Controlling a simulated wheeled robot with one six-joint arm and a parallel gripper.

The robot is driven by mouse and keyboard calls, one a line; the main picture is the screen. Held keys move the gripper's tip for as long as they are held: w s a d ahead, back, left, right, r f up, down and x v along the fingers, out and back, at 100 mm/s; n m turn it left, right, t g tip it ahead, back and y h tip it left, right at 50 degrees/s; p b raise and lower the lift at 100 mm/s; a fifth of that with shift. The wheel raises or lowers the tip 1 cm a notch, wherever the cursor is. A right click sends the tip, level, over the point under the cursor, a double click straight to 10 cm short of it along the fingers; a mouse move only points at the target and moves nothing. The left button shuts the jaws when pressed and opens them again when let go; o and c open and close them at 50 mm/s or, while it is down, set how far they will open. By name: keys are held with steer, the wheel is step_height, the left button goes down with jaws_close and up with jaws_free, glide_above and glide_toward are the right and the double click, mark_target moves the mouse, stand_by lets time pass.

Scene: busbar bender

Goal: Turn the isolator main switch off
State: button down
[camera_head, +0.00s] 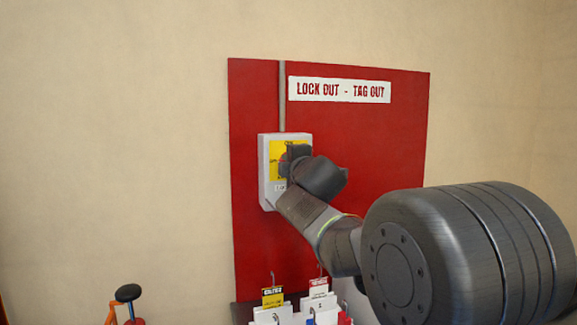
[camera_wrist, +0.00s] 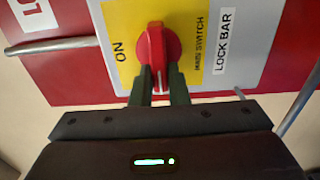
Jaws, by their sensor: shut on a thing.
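The isolator main switch is a pale box (camera_head: 265,182) with a yellow plate (camera_head: 275,150), fixed to a red board. The wrist view shows its red rotary knob (camera_wrist: 155,42), with the word ON printed to the knob's left and MAIN SWITCH to its right. The knob's grip bar points down in that view, a quarter turn away from ON. My gripper (camera_wrist: 160,78) is shut on this bar, one dark finger on each side. In the head view my gripper (camera_head: 289,160) covers most of the knob.
The red board (camera_head: 340,140) carries a LOCK OUT - TAG OUT sign (camera_head: 339,89) and a grey conduit (camera_head: 282,95) above the box. A LOCK BAR label (camera_wrist: 223,42) is on the box. Tags (camera_head: 273,298) and other items stand below. A black-topped knob (camera_head: 128,293) is lower left.

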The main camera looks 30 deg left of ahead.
stand_by(0.4)
steer(key=c, duration=1.4)
jaws_free()
steer(key=v, duration=1.3)
steer(key=shift+s+d+p, duration=0.2)
steer(key=shift+d+p, duration=0.15)
steer(key=shift+p, duration=0.1)
steer(key=x, duration=1.4)
steer(key=shift+b, duration=0.45)
steer(key=shift+s, duration=0.1)
